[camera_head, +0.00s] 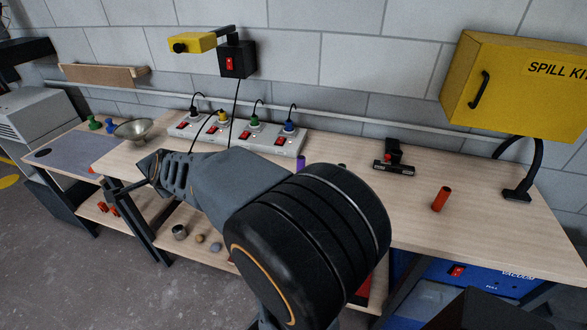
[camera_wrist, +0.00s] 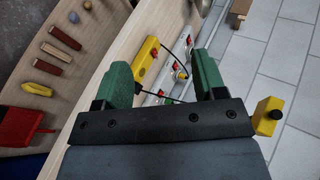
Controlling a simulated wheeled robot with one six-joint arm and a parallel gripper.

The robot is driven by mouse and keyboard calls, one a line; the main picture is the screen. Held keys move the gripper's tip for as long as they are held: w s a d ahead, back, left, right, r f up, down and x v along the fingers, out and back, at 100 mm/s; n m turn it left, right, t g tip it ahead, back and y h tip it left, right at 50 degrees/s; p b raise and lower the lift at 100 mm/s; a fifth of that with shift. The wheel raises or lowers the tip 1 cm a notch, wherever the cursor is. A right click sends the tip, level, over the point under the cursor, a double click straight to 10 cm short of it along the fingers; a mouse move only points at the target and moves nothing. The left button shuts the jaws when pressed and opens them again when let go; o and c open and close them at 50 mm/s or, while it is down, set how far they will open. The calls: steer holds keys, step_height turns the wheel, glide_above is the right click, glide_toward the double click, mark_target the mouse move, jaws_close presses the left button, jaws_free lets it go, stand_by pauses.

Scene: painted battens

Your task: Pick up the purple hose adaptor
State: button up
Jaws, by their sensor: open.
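The purple hose adaptor (camera_head: 301,163) is a small upright cylinder on the bench, in front of the power strip's right end. In the head view my arm hides its lower part. I cannot make it out in the wrist view. My gripper (camera_head: 122,192) is to the left of it, over the left part of the bench, well apart from it. In the wrist view the two green fingers of my gripper (camera_wrist: 164,78) are spread with nothing held between them.
A power strip (camera_head: 188,132) with several plugs and cables lies along the wall. An orange cylinder (camera_head: 440,198) and a black-and-red tool (camera_head: 394,162) stand to the right. A yellow spill kit box (camera_head: 510,95) hangs above. A metal bowl (camera_head: 133,131) is at left.

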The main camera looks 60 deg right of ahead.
mark_target(301, 163)
steer(key=w+d+f+m+g+h, duration=0.2)
steer(key=d+m+h, duration=0.3)
steer(key=d+m, duration=0.6)
steer(key=w+d+f+m+g+h, duration=0.15)
steer(key=d+m+h, duration=0.35)
steer(key=d+m, duration=0.55)
steer(key=s+d+f+m+g, duration=0.4)
steer(key=s+d+m, duration=0.1)
steer(key=m, duration=0.1)
steer(key=s+d+f+m+g+h+p, duration=0.1)
steer(key=s+d+f+m+g, duration=0.3)
steer(key=m, duration=0.3)
steer(key=s+d+f+m+g+p, duration=0.1)
steer(key=s+d+f+m+g, duration=0.3)
steer(key=s+d+m+g, duration=0.1)
steer(key=shift+s+d+f+m+g, duration=0.15)
steer(key=shift+s+d+m, duration=0.2)
steer(key=shift+d, duration=0.2)
steer(key=shift+s+d+f+m+g, duration=0.1)
steer(key=shift+s+d+m, duration=0.2)
steer(key=shift+d, duration=0.25)
steer(key=shift+h, duration=0.3)
steer(key=shift+p+x, duration=1.65)
steer(key=shift+x, duration=1.5)
steer(key=shift+c, duration=0.3)
